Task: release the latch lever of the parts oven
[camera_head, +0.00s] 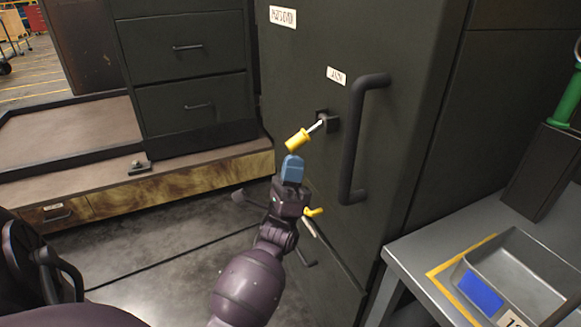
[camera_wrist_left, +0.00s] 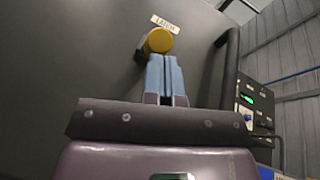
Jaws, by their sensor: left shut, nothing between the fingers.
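The parts oven (camera_head: 290,60) is a tall dark cabinet with a dark vertical bar handle (camera_head: 352,140). Its latch lever (camera_head: 297,140) is a metal rod with a yellow grip, slanting down and left from a dark pivot block. My left gripper (camera_head: 292,160) has its blue fingers shut and empty, with the tips just below the yellow grip. In the left wrist view the grip (camera_wrist_left: 158,40) shows end-on, right at the fingertips (camera_wrist_left: 164,62). I cannot tell whether they touch. My right gripper is not in view.
A second small yellow handle (camera_head: 314,211) shows lower on the front, beside my left wrist. A grey bench (camera_head: 410,260) with a metal tray (camera_head: 535,270) stands at right. A drawer cabinet (camera_head: 185,75) and a low wooden platform (camera_head: 185,180) are at left. Floor is open between.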

